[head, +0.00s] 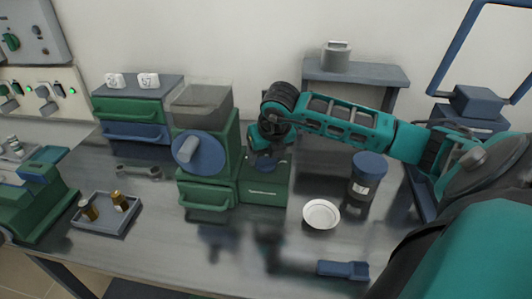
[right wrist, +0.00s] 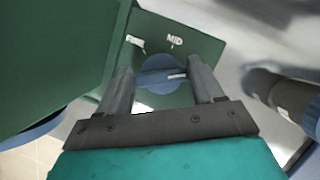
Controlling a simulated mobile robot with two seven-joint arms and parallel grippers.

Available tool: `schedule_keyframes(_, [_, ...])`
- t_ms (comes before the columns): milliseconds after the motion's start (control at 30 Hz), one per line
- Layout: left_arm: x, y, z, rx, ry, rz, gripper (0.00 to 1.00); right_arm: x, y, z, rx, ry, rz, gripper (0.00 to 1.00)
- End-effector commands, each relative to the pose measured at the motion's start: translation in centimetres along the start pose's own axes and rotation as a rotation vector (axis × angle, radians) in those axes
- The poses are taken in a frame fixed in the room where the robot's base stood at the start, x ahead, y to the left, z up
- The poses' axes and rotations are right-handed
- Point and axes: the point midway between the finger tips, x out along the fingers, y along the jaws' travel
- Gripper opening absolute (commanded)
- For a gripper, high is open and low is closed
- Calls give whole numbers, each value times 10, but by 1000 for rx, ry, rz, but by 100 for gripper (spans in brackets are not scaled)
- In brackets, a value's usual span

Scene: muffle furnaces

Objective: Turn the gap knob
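The gap knob (right wrist: 161,83) is a round blue dial with a raised bar, on top of the green base of the mill. The label MID and a white mark show on the green panel (right wrist: 188,44) beyond it. In the head view the blue knob (head: 283,163) is partly covered by my right gripper (head: 267,158), which points down over it. In the right wrist view the two fingers of my right gripper (right wrist: 163,72) are apart, one on each side of the knob. Whether they touch it I cannot tell. My left gripper is not in view.
The mill (head: 208,195) with its blue disc (head: 205,150) stands left of the gripper. A white dish (head: 321,214) and a dark jar with a blue lid (head: 367,172) stand to the right. A blue tool (head: 343,270) lies at the front edge. A tray (head: 101,222) lies left.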

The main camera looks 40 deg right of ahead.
Motion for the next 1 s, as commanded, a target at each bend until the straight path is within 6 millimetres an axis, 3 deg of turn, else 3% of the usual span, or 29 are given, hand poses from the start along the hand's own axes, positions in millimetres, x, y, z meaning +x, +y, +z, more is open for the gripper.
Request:
schedule_keyframes(333, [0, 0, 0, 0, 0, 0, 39, 0, 0, 0, 0, -1, 0, 33])
schedule_keyframes(667, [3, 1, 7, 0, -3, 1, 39, 1, -1, 0, -46, -1, 18, 33])
schedule_keyframes(1000, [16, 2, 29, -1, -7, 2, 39, 3, -2, 0, -266, -3, 108, 33])
